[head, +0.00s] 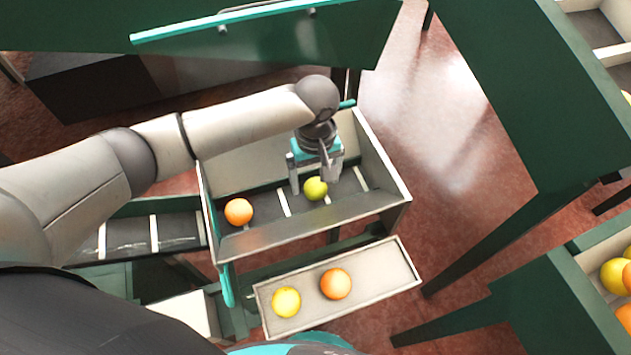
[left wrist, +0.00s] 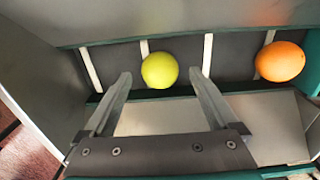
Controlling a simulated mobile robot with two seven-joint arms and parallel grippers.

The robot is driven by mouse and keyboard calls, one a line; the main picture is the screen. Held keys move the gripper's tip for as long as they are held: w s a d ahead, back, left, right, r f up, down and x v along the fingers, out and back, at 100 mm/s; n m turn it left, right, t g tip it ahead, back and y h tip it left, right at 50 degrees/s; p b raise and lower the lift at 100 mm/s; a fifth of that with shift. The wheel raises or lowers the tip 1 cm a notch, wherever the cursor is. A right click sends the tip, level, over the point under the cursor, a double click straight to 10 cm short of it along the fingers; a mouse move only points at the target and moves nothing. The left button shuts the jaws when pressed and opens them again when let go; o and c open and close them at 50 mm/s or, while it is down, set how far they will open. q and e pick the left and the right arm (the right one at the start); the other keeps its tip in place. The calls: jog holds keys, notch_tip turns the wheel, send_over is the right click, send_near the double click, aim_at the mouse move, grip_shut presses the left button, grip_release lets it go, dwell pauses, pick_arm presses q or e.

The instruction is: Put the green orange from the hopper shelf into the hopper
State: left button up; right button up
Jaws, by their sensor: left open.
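The green orange (head: 315,188) is yellow-green and lies on the dark, white-striped floor of the hopper (head: 384,165). My left gripper (head: 313,183) reaches down into the hopper from above. Its fingers are spread, with the green orange just at their tips. In the left wrist view, the green orange (left wrist: 159,70) shows between and just beyond the fingertips (left wrist: 160,76); I cannot tell whether either finger touches it. The hopper shelf (head: 388,272) in front of the hopper holds a yellow fruit (head: 286,302) and an orange one (head: 336,284). My right gripper is out of view.
Another orange fruit (head: 239,212) lies in the hopper, left of the green orange; it also shows in the left wrist view (left wrist: 280,61). The hopper walls rise close around my gripper. A crate of fruit (head: 568,278) stands at the right. Green table legs stand nearby.

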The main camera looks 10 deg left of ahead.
aim_at(316, 183)
pick_arm(q)
notch_tip(316, 183, up, 10)
jog(key=p, duration=0.1)
jog(key=shift+f, duration=0.15)
